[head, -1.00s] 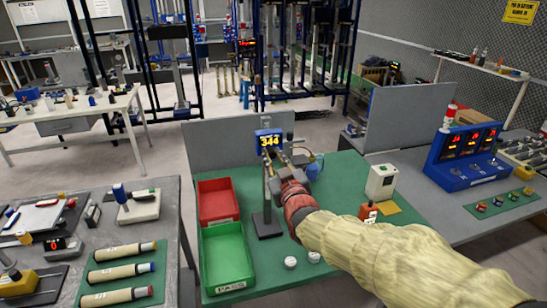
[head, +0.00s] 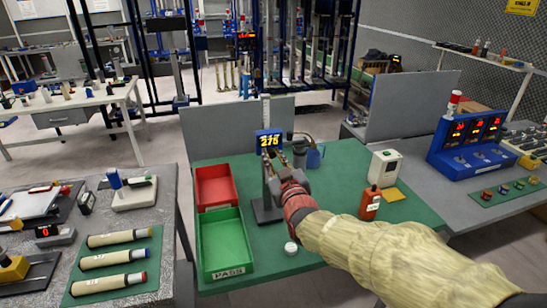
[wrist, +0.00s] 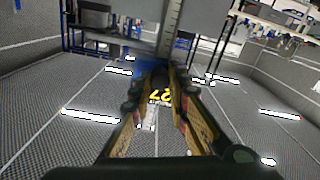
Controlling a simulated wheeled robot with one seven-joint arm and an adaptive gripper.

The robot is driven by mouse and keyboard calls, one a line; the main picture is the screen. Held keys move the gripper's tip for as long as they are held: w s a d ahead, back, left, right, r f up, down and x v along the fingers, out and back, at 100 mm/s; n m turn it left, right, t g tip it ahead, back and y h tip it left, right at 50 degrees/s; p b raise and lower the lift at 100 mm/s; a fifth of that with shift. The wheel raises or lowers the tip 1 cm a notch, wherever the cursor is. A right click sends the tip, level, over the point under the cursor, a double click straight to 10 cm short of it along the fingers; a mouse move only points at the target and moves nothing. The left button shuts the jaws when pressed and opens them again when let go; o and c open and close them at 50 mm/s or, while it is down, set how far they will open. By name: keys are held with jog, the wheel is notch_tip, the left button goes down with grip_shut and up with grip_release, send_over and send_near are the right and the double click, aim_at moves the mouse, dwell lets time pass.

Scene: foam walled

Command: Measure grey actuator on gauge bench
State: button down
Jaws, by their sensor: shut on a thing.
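The height gauge stands on the green bench mat, with its column (head: 266,110), dark base (head: 267,212) and blue display head (head: 269,135) reading 275 in yellow. My gripper (head: 277,158) is at the front of the display head, just below the digits. In the wrist view my gripper's fingers (wrist: 163,82) close in on both sides of the head, and part of the yellow reading (wrist: 160,97) shows between them. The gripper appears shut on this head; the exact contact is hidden. I cannot pick out a grey actuator with certainty; the gauge foot is partly hidden by my arm.
Red tray (head: 215,186) and green PASS tray (head: 224,245) lie left of the gauge. A white box (head: 383,168) and orange bottle (head: 370,204) stand right. A white round piece (head: 291,248) lies in front. Several cream cylinders (head: 118,260) lie on the left bench.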

jog(key=c, duration=1.7)
grip_release()
jog(key=shift+s, duration=0.1)
jog(key=v, duration=1.2)
